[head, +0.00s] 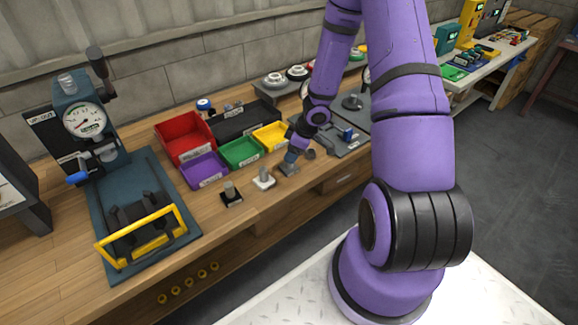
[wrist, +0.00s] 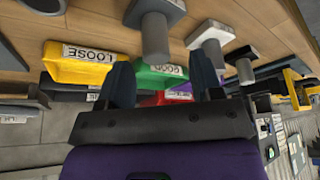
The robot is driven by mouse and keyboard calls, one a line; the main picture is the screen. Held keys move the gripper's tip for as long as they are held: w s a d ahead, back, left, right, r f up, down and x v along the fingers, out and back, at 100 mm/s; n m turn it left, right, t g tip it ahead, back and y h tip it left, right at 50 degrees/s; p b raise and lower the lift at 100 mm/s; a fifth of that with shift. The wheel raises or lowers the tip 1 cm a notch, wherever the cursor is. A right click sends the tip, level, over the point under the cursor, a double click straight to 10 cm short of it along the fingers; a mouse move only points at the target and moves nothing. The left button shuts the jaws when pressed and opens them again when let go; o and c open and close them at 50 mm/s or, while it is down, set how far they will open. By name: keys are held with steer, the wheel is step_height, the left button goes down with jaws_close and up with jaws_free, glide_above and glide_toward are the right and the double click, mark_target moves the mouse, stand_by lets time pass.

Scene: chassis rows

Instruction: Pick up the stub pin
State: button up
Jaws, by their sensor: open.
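Three short metal pins stand upright on small square bases along the bench front; no label shows which is the stub pin. One pin (wrist: 155,33) on a grey base is nearest my gripper, and its base (head: 289,169) shows just below the fingers in the head view. A second pin (head: 264,173) stands on a white base, and a third (head: 229,187) on a black base, both to the left. My gripper (head: 294,156) is open and points down. In the wrist view its fingers (wrist: 162,68) lie either side of the grey-base pin's free end; contact cannot be told.
Behind the pins are purple (head: 204,171), green (head: 242,153), yellow (head: 271,136) and red (head: 184,138) bins. A gauge press (head: 83,120) and a yellow-handled fixture (head: 140,235) stand left. A grey plate with parts (head: 345,141) lies right of my gripper.

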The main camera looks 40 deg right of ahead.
steer(key=shift+d+x, duration=0.2)
steer(key=shift+x, duration=2.35)
steer(key=shift+w, duration=0.1)
jaws_close()
